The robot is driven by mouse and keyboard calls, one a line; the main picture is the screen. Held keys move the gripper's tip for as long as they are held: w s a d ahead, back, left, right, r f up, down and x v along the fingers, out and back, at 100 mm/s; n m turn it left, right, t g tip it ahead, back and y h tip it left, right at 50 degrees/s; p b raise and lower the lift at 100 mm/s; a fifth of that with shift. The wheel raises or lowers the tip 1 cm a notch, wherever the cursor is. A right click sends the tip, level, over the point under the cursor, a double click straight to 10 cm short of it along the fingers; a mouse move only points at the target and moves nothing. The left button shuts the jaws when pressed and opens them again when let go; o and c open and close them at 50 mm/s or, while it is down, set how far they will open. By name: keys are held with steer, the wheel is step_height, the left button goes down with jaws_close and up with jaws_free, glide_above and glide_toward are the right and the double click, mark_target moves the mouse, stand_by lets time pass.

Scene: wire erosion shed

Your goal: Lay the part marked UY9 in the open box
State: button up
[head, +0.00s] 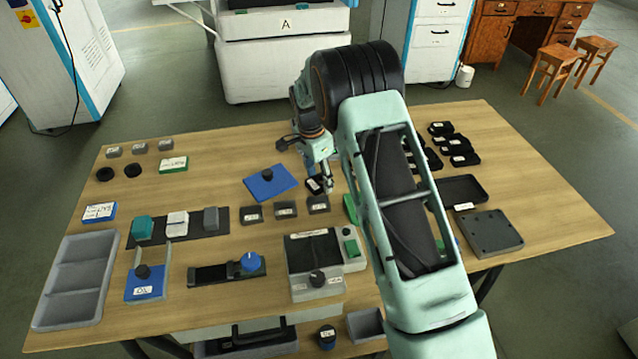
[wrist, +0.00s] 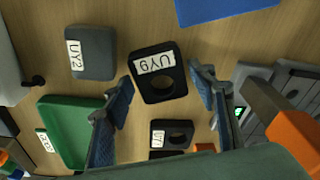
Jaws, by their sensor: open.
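The part marked UY9 (wrist: 160,84) is a black block with a round hole and a white label, lying on the wooden table. In the head view it shows as a small dark piece (head: 314,185) beside my gripper (head: 326,184). In the wrist view my gripper (wrist: 162,88) is open, with one blue-grey finger on either side of UY9; whether they touch it I cannot tell. A shallow black open tray (head: 464,188) and a grey tray with compartments (head: 73,282) are in the head view; I cannot tell which container is the open box.
A grey part marked UY2 (wrist: 91,52) and another black holed part (wrist: 171,136) lie close by. A blue plate with a knob (head: 270,181) lies near my gripper. Several black parts (head: 456,146) stand beyond my arm.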

jaws_close()
stand_by(0.4)
steer(key=shift+r, duration=0.1)
steer(key=shift+r, duration=0.45)
step_height(320, 180, up, 2)
steer(key=shift+r, duration=0.2)
steer(key=s+d+r, duration=0.1)
steer(key=s+r, duration=0.3)
steer(key=s, duration=0.3)
steer(key=s+d+r+b, duration=0.1)
steer(key=s+r, duration=0.4)
steer(key=s, duration=0.1)
steer(key=shift+s+r, duration=0.3)
steer(key=shift+s, duration=0.1)
